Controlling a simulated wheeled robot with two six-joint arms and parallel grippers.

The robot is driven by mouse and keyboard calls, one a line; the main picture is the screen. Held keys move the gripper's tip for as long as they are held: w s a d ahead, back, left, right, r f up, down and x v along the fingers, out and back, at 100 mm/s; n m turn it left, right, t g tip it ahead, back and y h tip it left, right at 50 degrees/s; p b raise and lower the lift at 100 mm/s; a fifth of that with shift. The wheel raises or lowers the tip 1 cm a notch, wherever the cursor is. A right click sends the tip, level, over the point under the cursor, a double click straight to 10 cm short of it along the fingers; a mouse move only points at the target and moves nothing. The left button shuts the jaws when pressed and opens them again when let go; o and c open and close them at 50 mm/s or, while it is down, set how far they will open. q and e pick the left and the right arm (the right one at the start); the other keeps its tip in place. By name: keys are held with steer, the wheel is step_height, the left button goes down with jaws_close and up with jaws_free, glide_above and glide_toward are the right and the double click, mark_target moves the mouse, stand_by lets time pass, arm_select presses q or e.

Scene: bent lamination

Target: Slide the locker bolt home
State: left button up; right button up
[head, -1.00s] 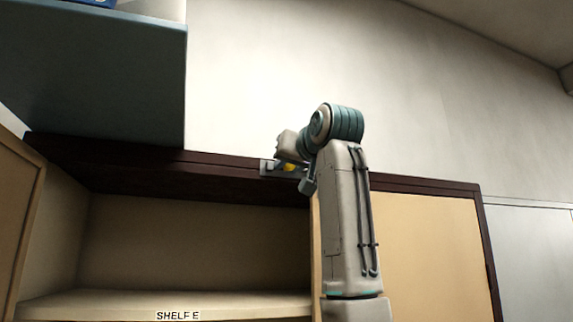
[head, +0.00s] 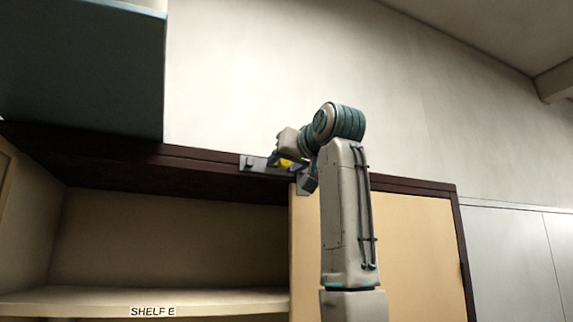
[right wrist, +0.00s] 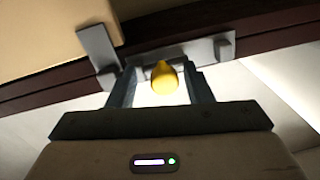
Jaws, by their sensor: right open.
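The bolt's yellow knob (head: 286,163) sits on a grey metal plate (head: 257,164) on the dark top rail of the locker. My right gripper (head: 292,168) is at the knob. In the right wrist view the knob (right wrist: 164,78) lies between the two spread fingers of my right gripper (right wrist: 162,88), with gaps beside it. A grey bracket (right wrist: 98,47) on the tan door's edge stands beside the plate; it also shows below my gripper in the head view (head: 301,185). How far the bolt reaches into the bracket is hidden. My left gripper is not in view.
The tan door (head: 415,250) is on the right, and an open compartment with a shelf labelled SHELF E (head: 153,311) is on the left. A dark teal box (head: 80,75) overhangs the upper left. The wall above the rail is clear.

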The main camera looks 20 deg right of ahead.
steer(key=s+d+b, duration=0.1)
steer(key=s+b, duration=0.4)
steer(key=s, duration=0.5)
steer(key=shift+s+b, duration=0.2)
steer(key=shift+b, duration=0.15)
steer(key=shift+d, duration=0.1)
